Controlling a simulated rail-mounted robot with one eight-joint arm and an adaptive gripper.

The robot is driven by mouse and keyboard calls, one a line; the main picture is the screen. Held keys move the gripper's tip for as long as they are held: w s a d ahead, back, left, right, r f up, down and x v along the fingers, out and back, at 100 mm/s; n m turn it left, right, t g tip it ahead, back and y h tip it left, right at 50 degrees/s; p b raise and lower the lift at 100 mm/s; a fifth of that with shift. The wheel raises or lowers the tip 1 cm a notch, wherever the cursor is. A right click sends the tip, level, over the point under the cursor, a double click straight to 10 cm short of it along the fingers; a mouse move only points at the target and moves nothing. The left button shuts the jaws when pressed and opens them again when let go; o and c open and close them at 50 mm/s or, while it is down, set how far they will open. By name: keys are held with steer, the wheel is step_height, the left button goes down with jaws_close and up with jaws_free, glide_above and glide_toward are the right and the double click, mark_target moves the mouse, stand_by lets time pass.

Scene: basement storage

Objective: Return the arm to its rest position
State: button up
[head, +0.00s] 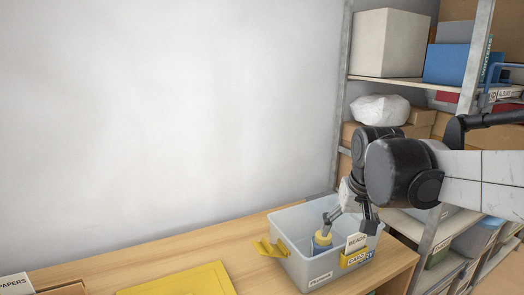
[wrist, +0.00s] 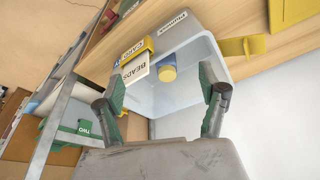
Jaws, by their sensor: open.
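My gripper (head: 352,217) is open, with its two fingers pointing down over a translucent grey crate (head: 297,262) on the wooden table. In the wrist view my gripper (wrist: 162,80) shows nothing between its fingertips; the crate (wrist: 190,92) is beyond them.
A yellow flap (head: 270,247) sticks out from the crate's left side. A yellow mat (head: 180,281) and a box labelled PAPERS (head: 15,284) lie left on the table (head: 200,247). A metal shelf (head: 340,95) with boxes stands close on the right. The wall side at left is clear.

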steer(key=s+f+t, duration=0.3)
steer(key=s+f, duration=0.1)
steer(key=s, duration=1.3)
steer(key=shift+f+t, duration=0.15)
steer(key=shift+t, duration=0.15)
